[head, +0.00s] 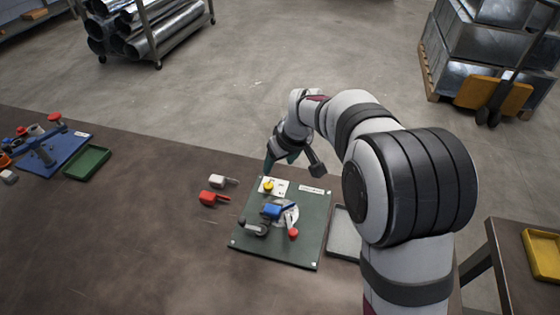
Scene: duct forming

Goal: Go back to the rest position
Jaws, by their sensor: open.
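My gripper (283,160) hangs above the far edge of the dark green board, pointing down. It is open, and nothing shows in it. My arm reaches in from the right.
A red-handled piece (212,198) and a white one (219,181) lie left of the board. A grey tray (345,240) is partly hidden by my arm. A green tray (87,163) and blue fixture (62,150) sit far left.

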